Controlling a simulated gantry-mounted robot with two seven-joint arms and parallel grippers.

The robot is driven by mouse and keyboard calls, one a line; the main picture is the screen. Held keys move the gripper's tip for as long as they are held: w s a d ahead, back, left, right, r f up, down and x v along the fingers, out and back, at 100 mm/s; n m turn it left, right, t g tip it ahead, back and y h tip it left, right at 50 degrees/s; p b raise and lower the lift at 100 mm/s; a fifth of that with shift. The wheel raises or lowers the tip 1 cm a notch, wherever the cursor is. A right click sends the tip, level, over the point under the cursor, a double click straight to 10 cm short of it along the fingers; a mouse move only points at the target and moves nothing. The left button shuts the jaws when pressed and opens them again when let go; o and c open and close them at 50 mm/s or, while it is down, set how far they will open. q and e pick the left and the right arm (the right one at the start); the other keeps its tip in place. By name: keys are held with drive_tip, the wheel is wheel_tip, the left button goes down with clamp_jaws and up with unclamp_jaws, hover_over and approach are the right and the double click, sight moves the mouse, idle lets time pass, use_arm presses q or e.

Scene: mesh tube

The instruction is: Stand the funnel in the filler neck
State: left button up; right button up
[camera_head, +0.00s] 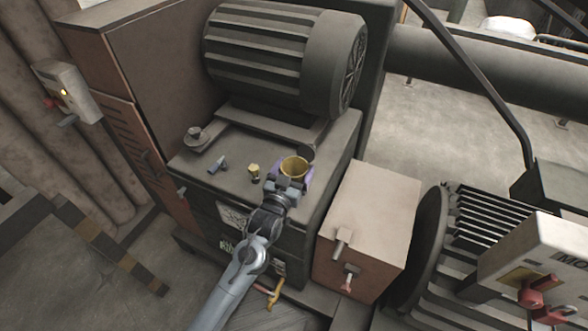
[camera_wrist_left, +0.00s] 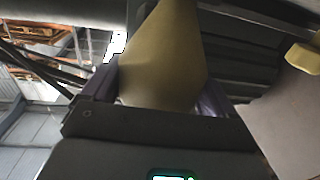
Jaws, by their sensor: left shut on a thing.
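A yellow funnel (camera_head: 294,166) has its wide round mouth facing up in the head view. My left gripper (camera_head: 289,179), with purple fingers, is shut on it at the front of the machine's top. In the left wrist view the funnel (camera_wrist_left: 165,65) fills the middle between the fingers. A small brass-yellow fitting (camera_head: 254,172) stands on the machine top just left of the funnel, apart from it; it also shows at the right of the wrist view (camera_wrist_left: 305,57). I cannot tell whether this fitting is the filler neck. The funnel's spout end is hidden in the head view.
A grey round flanged fitting (camera_head: 196,136) and a small blue-grey part (camera_head: 217,165) sit on the machine top (camera_head: 225,145). A large ribbed motor (camera_head: 280,55) rises behind. A pale box (camera_head: 370,210) stands to the right. Bare machine top lies between the fittings.

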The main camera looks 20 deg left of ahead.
use_arm(q)
drive_tip(key=shift+f, duration=0.15)
drive_tip(key=o, duration=0.8)
drive_tip(key=shift+o, duration=0.2)
drive_tip(key=s+a+f+m+g, duration=0.1)
drive_tip(key=s+f+g, duration=0.35)
drive_tip(key=s, duration=0.85)
drive_tip(key=s+f+g+p, duration=0.1)
drive_tip(key=s+f+g, duration=0.3)
drive_tip(key=s, duration=0.9)
drive_tip(key=s+a+f+m+g, duration=0.1)
drive_tip(key=s+f+g, duration=0.3)
drive_tip(key=s, duration=0.8)
wheel_tip(320, 180, up, 33)
drive_tip(key=s+g+p, duration=0.1)
drive_tip(key=g+p, duration=0.1)
drive_tip(key=p, duration=3)
drive_tip(key=shift+s+p, duration=0.35)
